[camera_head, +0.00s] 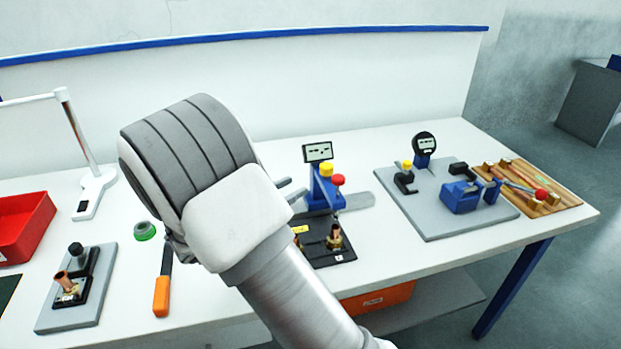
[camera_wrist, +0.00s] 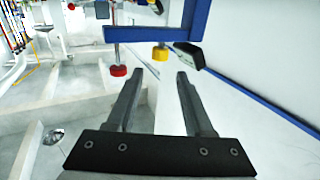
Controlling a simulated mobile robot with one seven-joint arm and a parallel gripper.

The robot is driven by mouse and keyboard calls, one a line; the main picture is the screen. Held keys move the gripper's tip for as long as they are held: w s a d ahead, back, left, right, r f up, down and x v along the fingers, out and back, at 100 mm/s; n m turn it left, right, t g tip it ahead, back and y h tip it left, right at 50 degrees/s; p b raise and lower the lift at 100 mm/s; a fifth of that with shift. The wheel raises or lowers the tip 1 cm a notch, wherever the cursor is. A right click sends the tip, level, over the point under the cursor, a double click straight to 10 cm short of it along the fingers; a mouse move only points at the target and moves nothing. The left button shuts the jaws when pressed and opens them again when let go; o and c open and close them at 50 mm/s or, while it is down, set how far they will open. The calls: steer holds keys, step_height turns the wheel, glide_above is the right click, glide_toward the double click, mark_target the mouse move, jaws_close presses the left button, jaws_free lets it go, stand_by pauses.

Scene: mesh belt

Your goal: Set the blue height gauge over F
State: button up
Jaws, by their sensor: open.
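The blue height gauge (camera_head: 322,189) stands on a flat grey base in the middle of the bench, with a display, a yellow knob and a red knob. In the wrist view the blue gauge (camera_wrist: 192,20) is beyond the fingertips. My gripper (camera_head: 294,188) is open, just left of the gauge, its fingers pointing at it; it also shows in the wrist view (camera_wrist: 156,75) with nothing between the fingers. A black plate (camera_head: 318,254) with copper-and-brass fittings lies in front of the gauge, partly hidden by my arm. I cannot read which label is F.
A grey plate (camera_head: 432,222) with a dial gauge and blue vise stands right, beside a wooden tray (camera_head: 567,198). At left are a red bin (camera_head: 22,232), a fixture plate (camera_head: 98,311), an orange-handled tool (camera_head: 162,295) and a green ring (camera_head: 145,230). The bench's back right is clear.

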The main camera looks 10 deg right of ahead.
steer(key=v, duration=0.6)
